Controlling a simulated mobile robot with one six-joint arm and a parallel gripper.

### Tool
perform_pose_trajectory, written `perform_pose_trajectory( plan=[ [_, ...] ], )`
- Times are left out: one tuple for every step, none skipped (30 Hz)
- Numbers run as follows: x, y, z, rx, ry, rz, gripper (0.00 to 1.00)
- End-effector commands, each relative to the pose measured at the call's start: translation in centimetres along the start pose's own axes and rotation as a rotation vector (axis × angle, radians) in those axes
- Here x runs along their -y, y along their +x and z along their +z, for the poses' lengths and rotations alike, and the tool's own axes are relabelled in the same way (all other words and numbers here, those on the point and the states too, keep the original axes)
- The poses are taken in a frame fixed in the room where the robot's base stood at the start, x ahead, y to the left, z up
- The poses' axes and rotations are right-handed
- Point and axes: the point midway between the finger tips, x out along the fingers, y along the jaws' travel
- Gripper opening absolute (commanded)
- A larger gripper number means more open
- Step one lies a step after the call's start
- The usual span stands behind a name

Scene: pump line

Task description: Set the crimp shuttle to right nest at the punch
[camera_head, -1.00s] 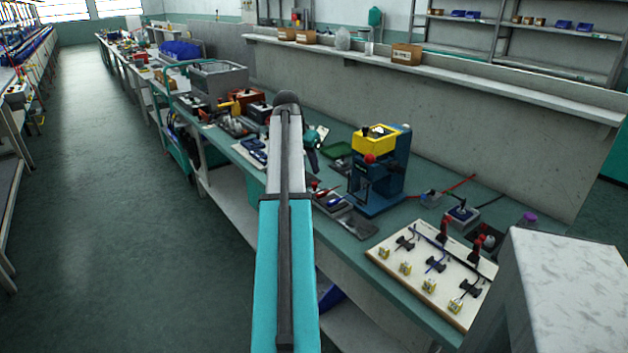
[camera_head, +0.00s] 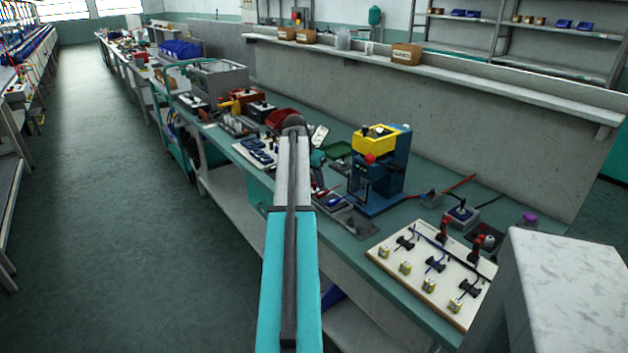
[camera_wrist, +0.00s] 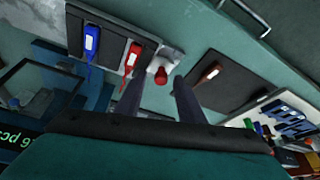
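The punch is a blue press with a yellow top (camera_head: 376,138) on the bench. The crimp shuttle (camera_head: 333,202) lies low in front of it, partly hidden by my arm. In the wrist view the shuttle appears as a dark plate (camera_wrist: 112,38) with a blue-handled piece (camera_wrist: 91,42) and a red-handled piece (camera_wrist: 132,56) on it. A red knob (camera_wrist: 160,76) stands on a pale block at its end. My gripper (camera_wrist: 159,82) has its fingers apart, with the knob between or just beyond the tips; no contact shows. My arm hides the gripper in the head view.
A second dark plate with a brownish tool (camera_wrist: 208,74) lies right of the knob in the wrist view. A pale board with several fittings (camera_head: 432,270) lies at the near bench end. A grey-white block (camera_head: 560,290) stands at lower right.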

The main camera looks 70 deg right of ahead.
Motion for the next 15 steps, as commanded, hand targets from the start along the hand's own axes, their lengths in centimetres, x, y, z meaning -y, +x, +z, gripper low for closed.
perform_pose_trajectory(
  plan=[
    [-0.01, -0.01, -0.01, 0.000, 0.000, 0.000, 0.35],
    [-0.01, -0.01, -0.01, 0.000, 0.000, 0.000, 0.35],
    [-0.01, -0.02, -0.01, 0.000, 0.000, 0.000, 0.30],
    [-0.02, -0.02, -0.01, 0.000, 0.000, 0.000, 0.25],
    [-0.02, -0.02, -0.01, 0.000, 0.000, 0.000, 0.20],
    [-0.02, -0.03, -0.01, 0.000, 0.000, 0.000, 0.13],
    [-0.02, -0.03, -0.01, 0.000, 0.000, 0.000, 0.08],
    [-0.03, -0.03, -0.01, 0.000, 0.000, 0.000, 0.03],
    [-0.03, -0.03, -0.02, 0.000, 0.000, 0.000, 0.00],
    [-0.03, -0.03, -0.02, 0.000, 0.000, 0.000, 0.00],
    [-0.03, -0.03, -0.02, 0.000, 0.000, 0.000, 0.00],
    [-0.04, -0.03, -0.03, 0.000, 0.000, 0.000, 0.00],
    [-0.04, -0.03, -0.03, 0.000, 0.000, 0.000, 0.00],
    [-0.05, -0.04, -0.03, 0.000, 0.000, 0.000, 0.00],
    [-0.08, -0.04, -0.03, 0.000, 0.001, 0.001, 0.00]
  ],
)
